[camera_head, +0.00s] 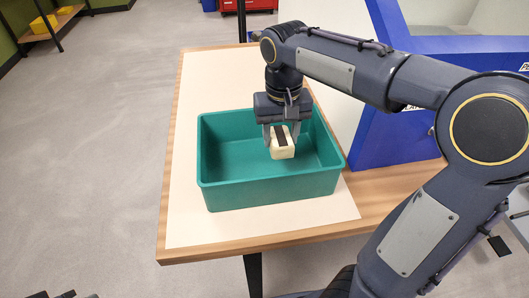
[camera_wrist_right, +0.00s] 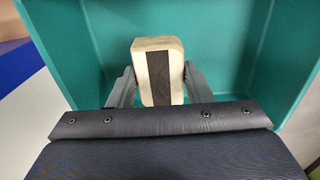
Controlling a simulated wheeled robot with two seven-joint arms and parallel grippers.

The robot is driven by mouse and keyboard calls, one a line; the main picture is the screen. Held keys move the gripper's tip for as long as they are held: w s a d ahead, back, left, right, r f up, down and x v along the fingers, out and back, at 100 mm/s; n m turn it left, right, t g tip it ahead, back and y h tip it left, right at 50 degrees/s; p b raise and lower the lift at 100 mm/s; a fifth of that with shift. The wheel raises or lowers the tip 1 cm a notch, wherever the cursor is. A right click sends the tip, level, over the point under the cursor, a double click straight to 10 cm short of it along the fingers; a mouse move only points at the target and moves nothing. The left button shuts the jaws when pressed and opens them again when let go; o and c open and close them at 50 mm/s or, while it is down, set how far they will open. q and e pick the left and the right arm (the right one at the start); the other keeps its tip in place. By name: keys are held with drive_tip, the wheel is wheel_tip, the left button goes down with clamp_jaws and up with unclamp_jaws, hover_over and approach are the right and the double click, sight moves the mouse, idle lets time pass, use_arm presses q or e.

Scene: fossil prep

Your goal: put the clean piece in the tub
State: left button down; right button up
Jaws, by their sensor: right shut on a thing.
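The clean piece (camera_head: 284,152) is a cream block with a dark brown strip down its face. It is held between the fingers of my right gripper (camera_head: 281,138), inside the outline of the teal tub, toward its right side. The piece also shows in the right wrist view (camera_wrist_right: 158,75), with the finger pads of my right gripper (camera_wrist_right: 158,84) pressed on both its sides. The tub (camera_head: 270,188) is open-topped and otherwise empty where I see it. I cannot tell whether the piece touches the tub floor. My left gripper does not show clearly.
The tub stands on a cream mat (camera_head: 190,215) on a wooden table (camera_head: 168,225). A blue-walled box (camera_head: 385,135) stands close to the tub's right. The mat's left part is clear. A shelf with yellow bins (camera_head: 50,22) is far left.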

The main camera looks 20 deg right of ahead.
drive_tip(key=f, duration=0.1)
drive_tip(key=w+a+f, duration=0.2)
drive_tip(key=shift+a+f, duration=0.15)
drive_tip(key=shift+f, duration=0.2)
drive_tip(key=f, duration=0.3)
drive_tip(key=shift+w+a+f, duration=0.1)
drive_tip(key=shift+a+f, duration=0.1)
drive_tip(key=shift+a, duration=0.05)
drive_tip(key=shift+f, duration=0.15)
drive_tip(key=shift+f+b, duration=0.2)
drive_tip(key=shift+b, duration=0.1)
drive_tip(key=o, duration=1.2)
